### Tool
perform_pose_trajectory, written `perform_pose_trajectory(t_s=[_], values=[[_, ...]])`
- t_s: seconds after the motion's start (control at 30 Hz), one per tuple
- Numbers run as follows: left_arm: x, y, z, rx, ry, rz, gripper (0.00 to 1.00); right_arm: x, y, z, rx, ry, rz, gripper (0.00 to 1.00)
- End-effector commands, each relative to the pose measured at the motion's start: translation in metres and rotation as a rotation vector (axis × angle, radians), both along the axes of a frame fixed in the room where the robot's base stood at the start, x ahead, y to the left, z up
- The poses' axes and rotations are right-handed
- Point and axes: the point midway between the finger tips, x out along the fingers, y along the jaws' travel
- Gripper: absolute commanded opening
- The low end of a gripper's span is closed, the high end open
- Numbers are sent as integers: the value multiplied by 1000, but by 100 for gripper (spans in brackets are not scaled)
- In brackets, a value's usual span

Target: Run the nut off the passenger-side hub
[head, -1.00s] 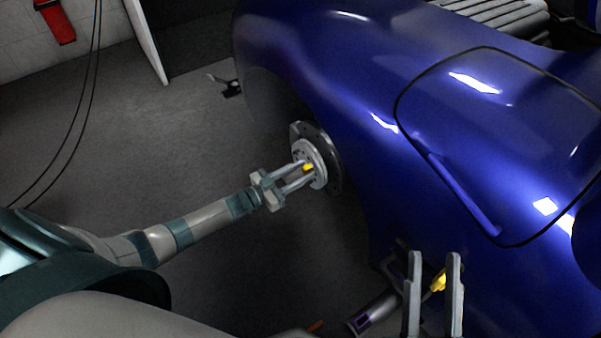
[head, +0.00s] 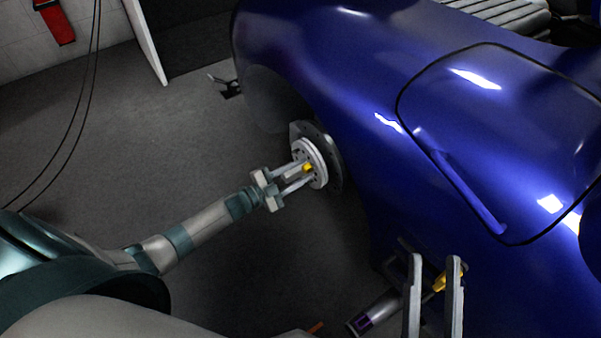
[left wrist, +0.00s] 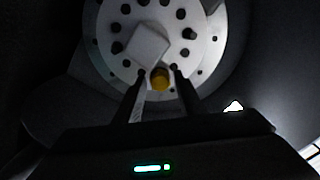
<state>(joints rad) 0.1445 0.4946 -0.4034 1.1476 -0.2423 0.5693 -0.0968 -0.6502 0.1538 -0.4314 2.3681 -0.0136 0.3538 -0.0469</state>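The hub (head: 318,148), a pale flange on a dark disc, sits in the wheel arch of the blue car. It also shows in the left wrist view (left wrist: 112,62), with several dark studs or holes and a grey square block at its middle. A yellow nut (head: 307,167) is at the hub face; it also shows in the left wrist view (left wrist: 160,79). My left gripper (head: 304,172) is at the hub with its fingers apart, one on each side of the nut; contact is unclear. My right gripper (head: 434,258) is upright at lower right, its fingers apart.
A grey tool (head: 380,309) with a purple band and a yellow end lies behind my right gripper's fingers. The blue car body (head: 360,60) fills the right side. Dark cables (head: 88,90) hang at left.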

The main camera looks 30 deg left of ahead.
Motion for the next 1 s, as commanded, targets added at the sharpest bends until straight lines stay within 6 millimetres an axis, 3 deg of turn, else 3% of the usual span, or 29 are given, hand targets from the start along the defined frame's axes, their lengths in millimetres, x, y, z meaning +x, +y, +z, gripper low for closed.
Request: perform_pose_trajectory(t_s=[1.0], values=[[0,0,-2,749,-441,1,36,0,0,-41,0,0,0,38]])
